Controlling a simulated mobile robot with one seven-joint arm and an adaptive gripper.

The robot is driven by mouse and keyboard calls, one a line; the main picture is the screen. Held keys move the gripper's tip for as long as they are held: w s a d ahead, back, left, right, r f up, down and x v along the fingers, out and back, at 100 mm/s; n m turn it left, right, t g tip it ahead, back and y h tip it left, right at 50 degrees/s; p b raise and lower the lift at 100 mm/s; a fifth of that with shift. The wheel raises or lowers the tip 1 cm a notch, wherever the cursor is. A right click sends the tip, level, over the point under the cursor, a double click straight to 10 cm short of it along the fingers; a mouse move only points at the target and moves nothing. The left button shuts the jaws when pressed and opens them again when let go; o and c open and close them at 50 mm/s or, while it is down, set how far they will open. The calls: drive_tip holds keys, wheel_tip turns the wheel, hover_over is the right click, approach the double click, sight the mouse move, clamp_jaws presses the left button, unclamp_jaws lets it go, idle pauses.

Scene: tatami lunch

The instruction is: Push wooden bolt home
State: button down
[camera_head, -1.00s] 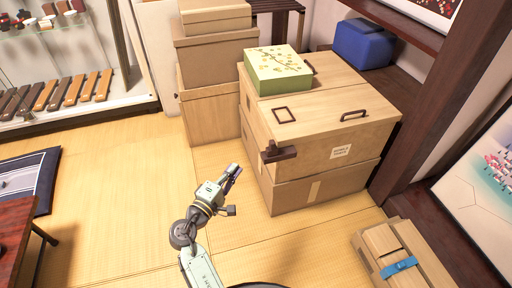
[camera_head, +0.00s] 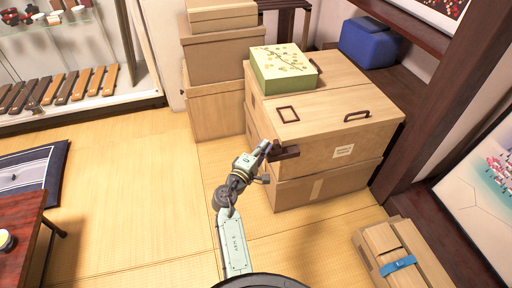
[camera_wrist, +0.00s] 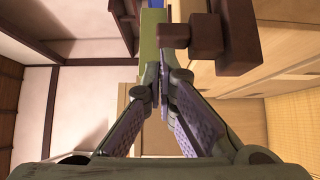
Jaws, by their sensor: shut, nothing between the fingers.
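The dark brown wooden bolt (camera_head: 287,153) sits at the left front edge of the light wooden chest (camera_head: 330,125). In the wrist view the bolt (camera_wrist: 242,38) shows as a thick dark bar with a smaller block sticking out to its left, at the upper right. My gripper (camera_head: 266,147) is at the left end of the bolt and partly covers it in the head view. In the wrist view my gripper (camera_wrist: 163,76) is shut and empty, its tips just below and left of the bolt's block. I cannot tell whether they touch it.
A green patterned box (camera_head: 284,68) stands on the chest, which has a dark handle (camera_head: 357,115). Stacked cardboard boxes (camera_head: 214,105) stand behind on the left. A carton with a blue strap (camera_head: 398,264) lies at lower right.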

sight(279, 144)
drive_tip(key=shift+d, duration=0.1)
drive_tip(key=shift+w+d+b, duration=0.1)
drive_tip(key=shift+w+d, duration=0.2)
drive_tip(key=shift+d, duration=0.6)
drive_tip(key=shift+w+d+b, duration=0.1)
drive_tip(key=shift+w+d, duration=0.15)
drive_tip(key=shift+d, duration=0.6)
drive_tip(key=shift+w+d+b, duration=0.1)
drive_tip(key=shift+w+d, duration=0.2)
drive_tip(key=shift+d, duration=0.6)
